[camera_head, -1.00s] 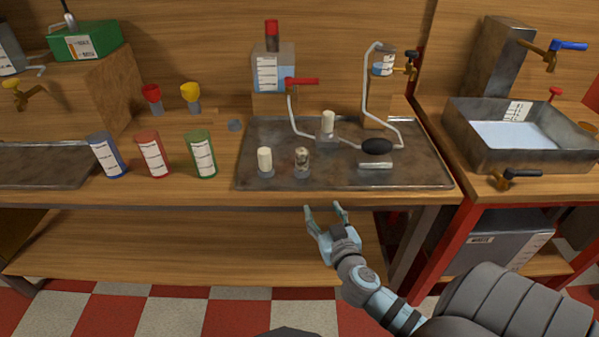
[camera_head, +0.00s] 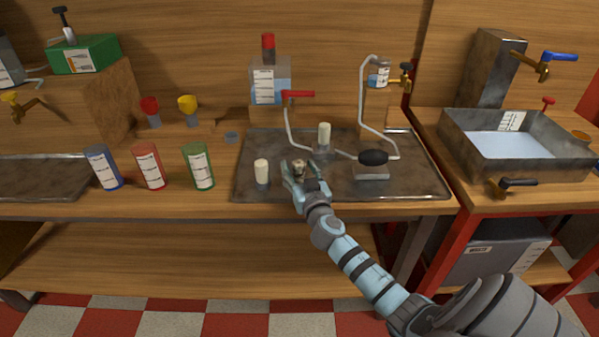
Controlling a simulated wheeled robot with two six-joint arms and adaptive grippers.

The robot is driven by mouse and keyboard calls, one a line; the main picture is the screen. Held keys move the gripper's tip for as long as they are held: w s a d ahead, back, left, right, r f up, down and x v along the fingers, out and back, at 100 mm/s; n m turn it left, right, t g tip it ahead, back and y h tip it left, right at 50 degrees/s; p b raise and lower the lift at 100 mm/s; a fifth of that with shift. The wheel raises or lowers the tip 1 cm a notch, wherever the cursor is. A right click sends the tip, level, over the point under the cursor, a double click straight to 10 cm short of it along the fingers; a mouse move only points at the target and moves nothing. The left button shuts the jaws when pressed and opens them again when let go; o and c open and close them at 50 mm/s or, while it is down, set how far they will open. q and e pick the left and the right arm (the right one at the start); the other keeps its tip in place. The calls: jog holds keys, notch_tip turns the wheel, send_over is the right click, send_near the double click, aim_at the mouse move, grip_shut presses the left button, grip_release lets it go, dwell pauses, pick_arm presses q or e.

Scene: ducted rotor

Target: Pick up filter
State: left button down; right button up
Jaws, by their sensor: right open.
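A dirty, dark-mottled filter (camera_head: 299,170) stands on the metal tray (camera_head: 420,185), partly hidden by my right gripper. My right gripper (camera_head: 297,168) is open, with its fingers on either side of this filter; I cannot tell whether they touch it. A clean white filter (camera_head: 261,170) stands on the tray just left of the gripper. Another white filter (camera_head: 324,135) stands further back in a grey holder, where the tubing runs. My left gripper is not in view.
A black bulb (camera_head: 373,157) and a grey block (camera_head: 371,173) are right of the gripper. A clear tank (camera_head: 270,82) with a red lever stands behind. Blue, red (camera_head: 148,166) and green cans (camera_head: 198,167) stand left. A water-filled sink (camera_head: 515,145) is at right.

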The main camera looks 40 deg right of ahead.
jog(key=shift+s, duration=0.1)
grip_shut()
